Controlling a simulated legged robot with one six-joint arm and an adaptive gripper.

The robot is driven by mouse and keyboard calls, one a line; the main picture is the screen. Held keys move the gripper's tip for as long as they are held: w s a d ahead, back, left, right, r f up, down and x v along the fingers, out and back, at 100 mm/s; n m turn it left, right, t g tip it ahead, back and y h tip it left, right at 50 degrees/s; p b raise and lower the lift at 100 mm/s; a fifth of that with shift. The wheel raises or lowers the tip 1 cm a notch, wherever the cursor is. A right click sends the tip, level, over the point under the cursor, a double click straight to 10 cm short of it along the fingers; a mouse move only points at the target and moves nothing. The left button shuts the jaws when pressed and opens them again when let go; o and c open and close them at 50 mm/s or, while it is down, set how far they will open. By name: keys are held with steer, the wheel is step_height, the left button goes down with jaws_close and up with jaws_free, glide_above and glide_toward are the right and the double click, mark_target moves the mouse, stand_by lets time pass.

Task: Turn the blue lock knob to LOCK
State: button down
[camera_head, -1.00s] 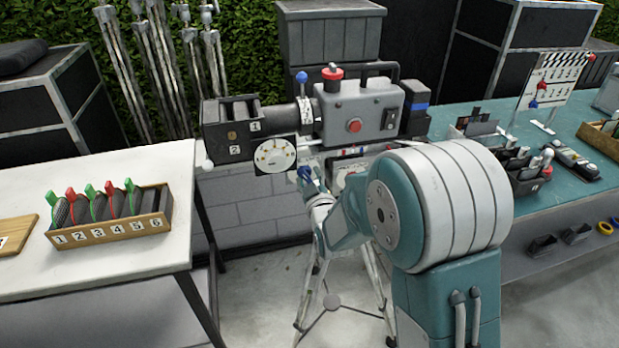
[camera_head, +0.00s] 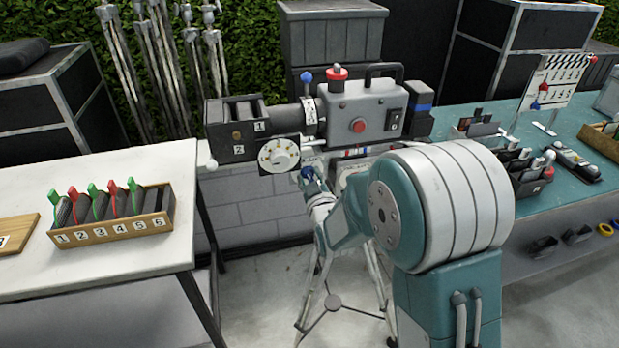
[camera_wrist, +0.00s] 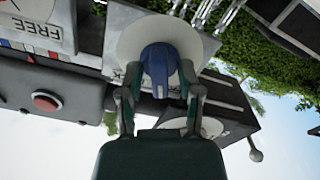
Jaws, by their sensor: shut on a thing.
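The blue lock knob (camera_wrist: 159,58) sits on a pale round plate (camera_wrist: 135,40) in the wrist view, with one finger on each side of it. My gripper (camera_wrist: 160,78) is shut on this knob. In the head view the blue knob (camera_head: 307,173) shows small below the film camera (camera_head: 355,112), at the tip of my arm. A "FREE" label (camera_wrist: 38,22) reads upside down at the upper left of the wrist view. The LOCK mark is not readable, so the knob's setting cannot be told.
A white dial (camera_head: 279,156) stands close left of the knob. The tripod (camera_head: 305,290) is below. A white table (camera_head: 120,270) with a numbered box (camera_head: 110,232) is at left. A teal table (camera_head: 590,180) with props is at right.

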steer(key=m, duration=0.5)
steer(key=shift+s+f, duration=0.1)
steer(key=shift+f, duration=0.25)
steer(key=m, duration=0.5)
steer(key=shift+d+m, duration=0.1)
steer(key=shift+m, duration=0.2)
steer(key=c, duration=0.6)
jaws_free()
steer(key=shift+c, duration=0.2)
steer(key=shift+r, duration=0.15)
steer(key=v, duration=1.1)
steer(key=shift+s, duration=0.35)
